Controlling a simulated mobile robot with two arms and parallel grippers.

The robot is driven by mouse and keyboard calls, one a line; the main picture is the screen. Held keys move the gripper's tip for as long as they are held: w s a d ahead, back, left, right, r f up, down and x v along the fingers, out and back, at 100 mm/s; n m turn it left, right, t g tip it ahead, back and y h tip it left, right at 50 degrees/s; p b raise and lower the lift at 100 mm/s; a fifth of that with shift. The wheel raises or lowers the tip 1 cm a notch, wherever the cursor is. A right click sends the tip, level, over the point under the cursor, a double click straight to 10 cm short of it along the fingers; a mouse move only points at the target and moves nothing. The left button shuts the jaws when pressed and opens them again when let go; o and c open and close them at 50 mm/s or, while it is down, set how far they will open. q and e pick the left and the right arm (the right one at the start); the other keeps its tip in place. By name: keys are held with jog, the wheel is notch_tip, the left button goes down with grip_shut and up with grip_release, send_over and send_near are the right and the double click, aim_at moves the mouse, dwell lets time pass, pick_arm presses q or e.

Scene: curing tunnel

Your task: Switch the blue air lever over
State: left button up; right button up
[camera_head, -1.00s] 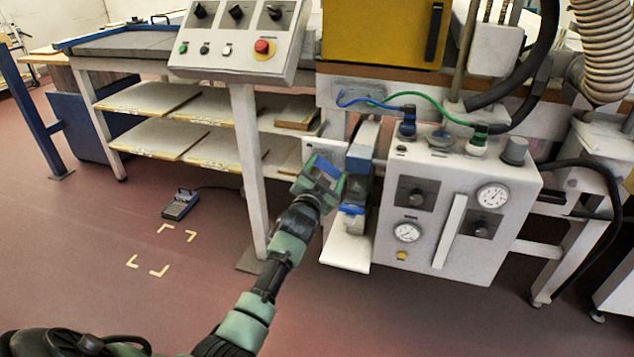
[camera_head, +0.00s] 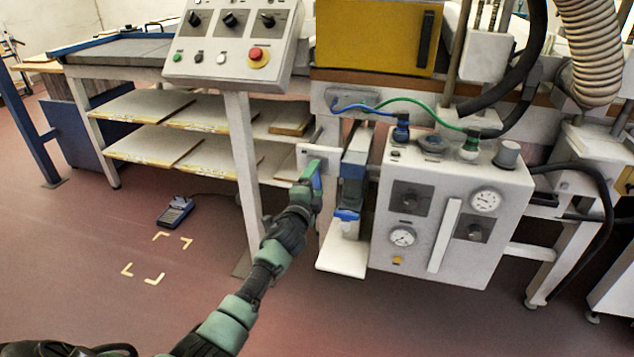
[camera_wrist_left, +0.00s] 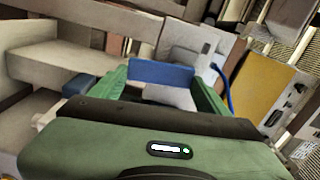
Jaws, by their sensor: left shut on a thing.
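My left gripper (camera_head: 314,170) is at the white plate (camera_head: 308,153) on the machine's front, left of the grey-blue upright unit. It is shut on the blue lever (camera_head: 318,181), which shows as a narrow blue strip beside the green fingers. In the left wrist view the blue lever (camera_wrist_left: 161,74) spans the gap between the green fingers of the gripper (camera_wrist_left: 160,84). A pale plate stands behind it. The lever's pivot is hidden. My right gripper is in neither view.
Right of the gripper are the upright unit (camera_head: 352,175) with a blue part low down, and a white box with gauges and knobs (camera_head: 440,215). A control panel on a post (camera_head: 245,165) stands close on the left. A foot pedal (camera_head: 175,211) lies on the open floor.

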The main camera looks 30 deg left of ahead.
pick_arm(q)
jog(key=shift+a+m, duration=0.15)
jog(key=shift+m, duration=0.55)
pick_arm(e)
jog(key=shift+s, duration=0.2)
pick_arm(q)
jog(key=o, duration=2.1)
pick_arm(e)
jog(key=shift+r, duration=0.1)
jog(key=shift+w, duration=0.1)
pick_arm(q)
jog(key=shift+s, duration=0.25)
jog(key=p+v, duration=0.1)
jog(key=v, duration=0.6)
jog(key=shift+s+p, duration=0.2)
jog(key=shift+p, duration=0.1)
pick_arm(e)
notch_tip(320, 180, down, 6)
